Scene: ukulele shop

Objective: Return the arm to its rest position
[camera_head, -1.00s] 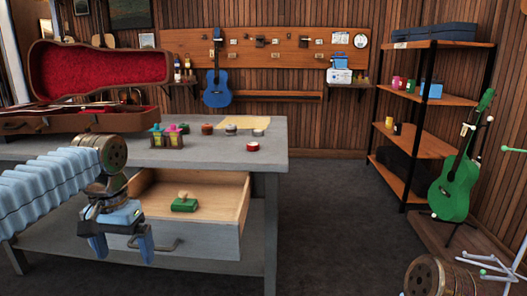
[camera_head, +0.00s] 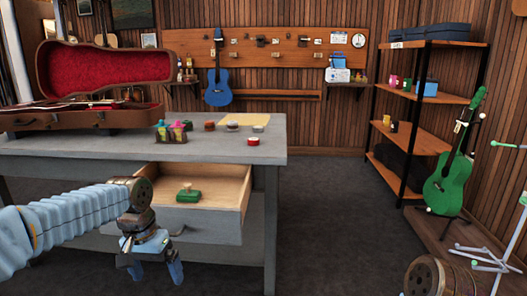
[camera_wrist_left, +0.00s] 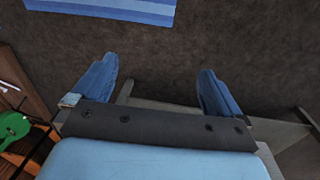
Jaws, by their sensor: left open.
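My left arm comes in from the left in the head view, and its gripper (camera_head: 155,268) hangs low in front of the workbench (camera_head: 225,152), pointing down. The gripper is open and empty. The bench drawer (camera_head: 205,230) is pulled out behind the gripper. A green block with a small knob (camera_head: 188,195) lies inside the drawer. My right gripper is not visible; only a round joint of mine shows at the bottom right.
An open red-lined case (camera_head: 105,72) and several small tins and bottles stand on the bench. A green ukulele (camera_head: 450,185) on a stand and a shelf rack (camera_head: 425,100) are at the right. The dark floor (camera_head: 335,210) between bench and rack is clear.

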